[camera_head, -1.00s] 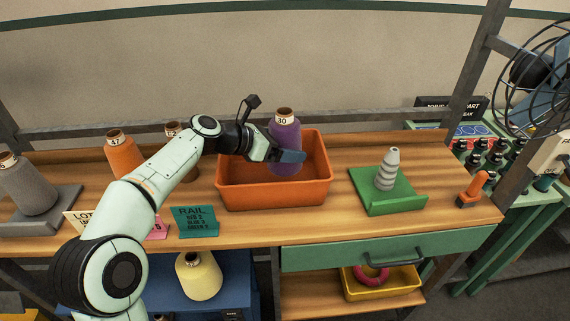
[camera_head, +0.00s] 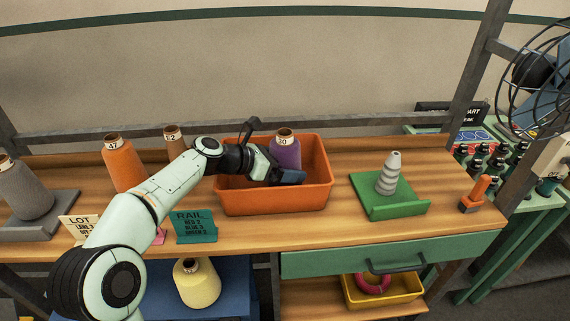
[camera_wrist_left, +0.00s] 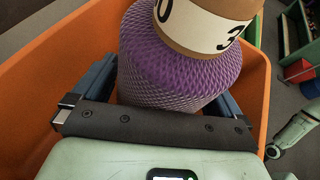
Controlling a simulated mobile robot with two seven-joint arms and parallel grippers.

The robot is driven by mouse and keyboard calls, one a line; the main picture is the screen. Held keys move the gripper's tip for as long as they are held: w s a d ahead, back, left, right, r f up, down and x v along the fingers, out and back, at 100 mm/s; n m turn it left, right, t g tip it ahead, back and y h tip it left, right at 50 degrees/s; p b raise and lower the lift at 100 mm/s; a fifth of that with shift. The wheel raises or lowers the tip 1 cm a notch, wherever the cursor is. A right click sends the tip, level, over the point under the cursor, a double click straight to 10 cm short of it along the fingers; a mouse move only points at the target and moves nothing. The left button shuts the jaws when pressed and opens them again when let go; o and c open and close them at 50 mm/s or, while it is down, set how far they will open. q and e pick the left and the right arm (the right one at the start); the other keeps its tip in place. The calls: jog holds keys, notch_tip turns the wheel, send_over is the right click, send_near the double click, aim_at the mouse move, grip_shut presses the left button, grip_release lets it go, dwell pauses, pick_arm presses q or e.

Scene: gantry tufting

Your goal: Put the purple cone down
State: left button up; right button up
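My right gripper is not in view.
Right of the bin, a grey ribbed cone stands on a green tray (camera_head: 405,210). Orange (camera_head: 123,165) and grey (camera_head: 28,192) cones stand at the left. A teal RAIL card (camera_head: 194,227) stands before the bin. Bare wood shows right of the bin.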

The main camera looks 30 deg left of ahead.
pick_arm(q)
jog(key=shift+a+r, duration=0.1)
jog(key=shift+r, duration=0.15)
jog(key=v, duration=1.2)
